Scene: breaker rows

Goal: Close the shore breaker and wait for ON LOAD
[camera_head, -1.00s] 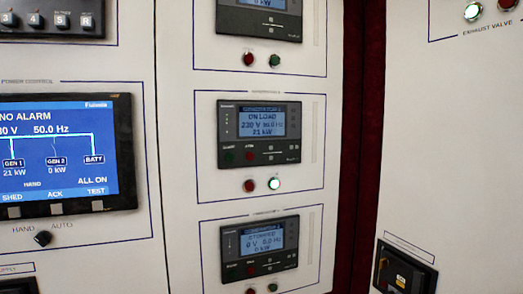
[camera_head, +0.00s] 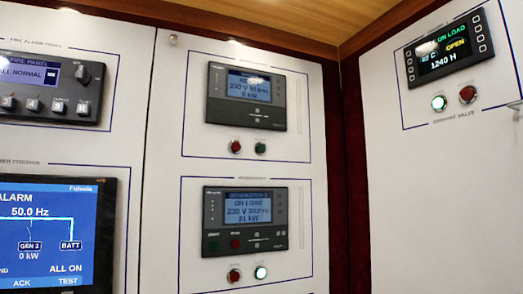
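The upper controller (camera_head: 246,97) on the middle panel has a lit screen showing about 230 V and 0 kW; its top line is too blurred to read fully. Below it are a red button (camera_head: 235,146) and a dim green button (camera_head: 260,148). I cannot read a label that names either as the shore breaker. The generator controller (camera_head: 244,221) below shows 230 V and about 21 kW. Its green button (camera_head: 260,272) is lit, beside a red button (camera_head: 234,275). Neither of my grippers is in view.
The power control screen (camera_head: 50,235) is lower left, under the fire alarm panel (camera_head: 50,87).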

